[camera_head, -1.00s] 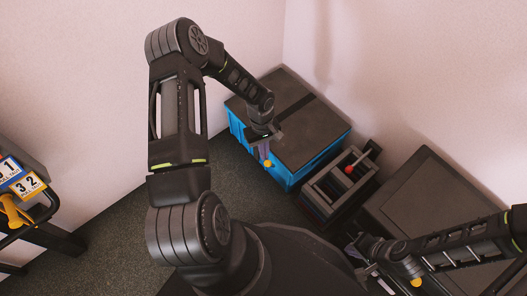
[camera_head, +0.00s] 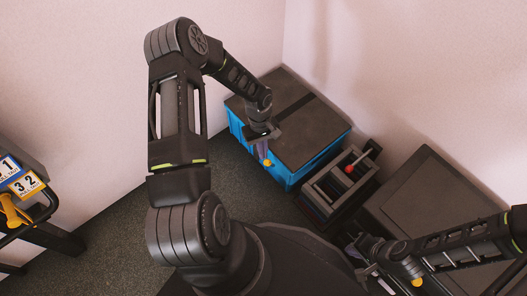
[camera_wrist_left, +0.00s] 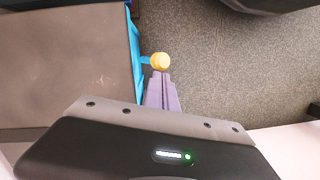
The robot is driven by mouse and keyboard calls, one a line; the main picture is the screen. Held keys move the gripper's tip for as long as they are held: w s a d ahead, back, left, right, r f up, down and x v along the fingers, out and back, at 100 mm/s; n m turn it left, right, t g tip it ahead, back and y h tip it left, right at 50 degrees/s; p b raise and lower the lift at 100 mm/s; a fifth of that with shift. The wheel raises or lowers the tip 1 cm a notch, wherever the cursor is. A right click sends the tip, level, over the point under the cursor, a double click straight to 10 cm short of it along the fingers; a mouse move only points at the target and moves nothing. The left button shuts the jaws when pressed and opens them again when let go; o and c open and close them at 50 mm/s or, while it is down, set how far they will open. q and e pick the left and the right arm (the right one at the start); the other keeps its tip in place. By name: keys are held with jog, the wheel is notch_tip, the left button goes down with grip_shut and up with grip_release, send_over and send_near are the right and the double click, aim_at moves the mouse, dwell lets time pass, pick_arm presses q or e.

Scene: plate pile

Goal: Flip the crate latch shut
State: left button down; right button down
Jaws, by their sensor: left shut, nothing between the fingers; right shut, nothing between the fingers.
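The blue crate (camera_head: 289,176) with a flat dark lid (camera_head: 300,135) stands in the corner. A yellow round knob (camera_head: 267,163) sticks out from its near left side; I take it for the latch. In the left wrist view, the knob (camera_wrist_left: 160,61) sits just off the crate's blue edge (camera_wrist_left: 136,52), joined by a short blue piece. My left gripper (camera_head: 263,154) is shut and empty, its purple fingertips (camera_wrist_left: 160,76) right at the knob; I cannot tell if they touch. My right gripper (camera_head: 356,251) is shut and empty at lower right, away from the crate.
A grey box with a red ball-topped part (camera_head: 349,169) stands right of the crate. A dark chest (camera_head: 420,200) lies further right along the wall. A cart with numbered signs (camera_head: 20,180) stands at far left. Open floor (camera_head: 120,225) lies between.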

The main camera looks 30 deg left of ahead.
pick_arm(q)
notch_tip(320, 180, up, 7)
jog(key=w+p, duration=0.1)
jog(key=p, duration=0.1)
jog(key=shift+a, duration=0.45)
